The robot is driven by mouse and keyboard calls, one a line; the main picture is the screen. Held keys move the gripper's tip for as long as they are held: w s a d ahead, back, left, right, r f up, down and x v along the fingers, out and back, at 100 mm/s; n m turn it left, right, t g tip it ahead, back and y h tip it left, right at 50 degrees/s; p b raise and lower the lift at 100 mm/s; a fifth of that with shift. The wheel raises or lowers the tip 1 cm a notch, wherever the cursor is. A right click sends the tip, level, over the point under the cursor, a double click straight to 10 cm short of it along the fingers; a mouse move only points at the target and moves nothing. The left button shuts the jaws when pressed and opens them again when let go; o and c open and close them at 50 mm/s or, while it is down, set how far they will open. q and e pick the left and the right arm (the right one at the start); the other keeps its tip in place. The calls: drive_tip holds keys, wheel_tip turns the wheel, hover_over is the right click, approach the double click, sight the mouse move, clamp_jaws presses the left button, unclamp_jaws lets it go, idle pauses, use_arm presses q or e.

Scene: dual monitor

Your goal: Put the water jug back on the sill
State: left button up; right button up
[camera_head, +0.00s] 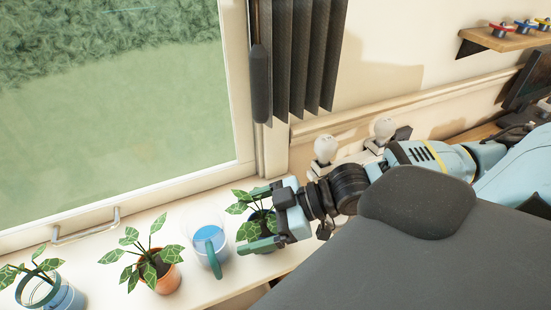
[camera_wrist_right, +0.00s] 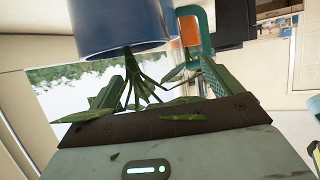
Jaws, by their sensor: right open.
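The water jug (camera_head: 208,246), clear with blue water and a teal handle, stands upright on the white sill (camera_head: 204,291) in the head view. Its teal handle seems to show at the top of the right wrist view (camera_wrist_right: 208,30). My right gripper (camera_head: 250,220) is open just right of the jug, apart from it. Its fingers lie on either side of a leafy plant (camera_head: 240,208), whose leaves also show between the fingers in the wrist view (camera_wrist_right: 140,85). The plant's dark blue pot (camera_wrist_right: 118,25) is partly hidden in the head view. My left gripper is not in view.
A potted plant in terracotta (camera_head: 162,278) stands left of the jug. A blue vessel with a teal ring (camera_head: 62,296) and leaves is at the lower left. The window handle (camera_head: 85,228) and dark curtain (camera_head: 298,55) are behind. Two white bulbs (camera_head: 326,149) stand beyond my right wrist.

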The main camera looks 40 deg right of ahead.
drive_tip(key=shift+v, duration=2.5)
